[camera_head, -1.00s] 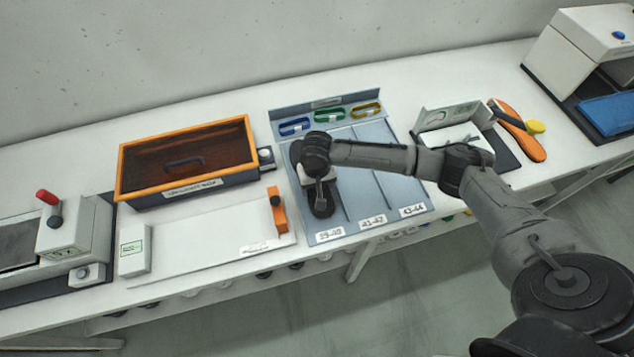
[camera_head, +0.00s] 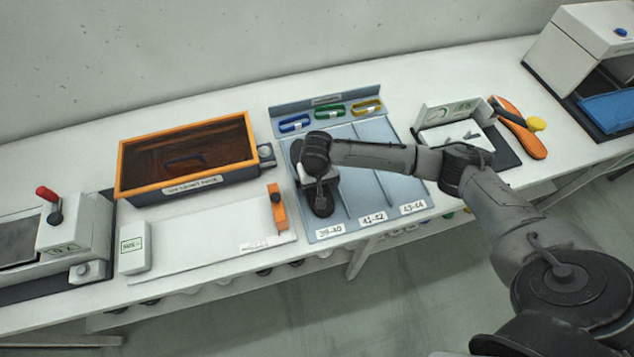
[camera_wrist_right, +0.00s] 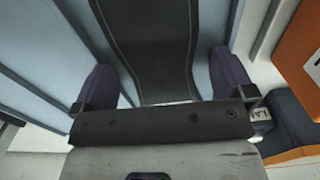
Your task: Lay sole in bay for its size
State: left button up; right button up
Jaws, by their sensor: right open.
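A black shoe sole (camera_head: 321,203) lies in the left bay, labelled 39-40, of the grey-blue sorting tray (camera_head: 392,187). My right gripper (camera_head: 322,178) is above the sole in the head view, and my wrist hides the sole's middle. In the right wrist view the sole (camera_wrist_right: 155,45) runs lengthwise between the two finger pads of my right gripper (camera_wrist_right: 165,85). The pads stand apart on either side, with gaps to the sole's edges. The bays labelled 41-42 and 43-44 look empty where visible. My left gripper is not in view.
An orange-rimmed dark box (camera_head: 187,155) and a white board with an orange block (camera_head: 277,208) stand left of the tray. A lever machine (camera_head: 70,232) is far left. A size gauge (camera_head: 455,130) and orange sole-shaped piece (camera_head: 524,137) are right.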

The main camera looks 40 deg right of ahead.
notch_tip(320, 180, up, 14)
jog(key=p, duration=0.2)
dwell(0.4)
dwell(0.4)
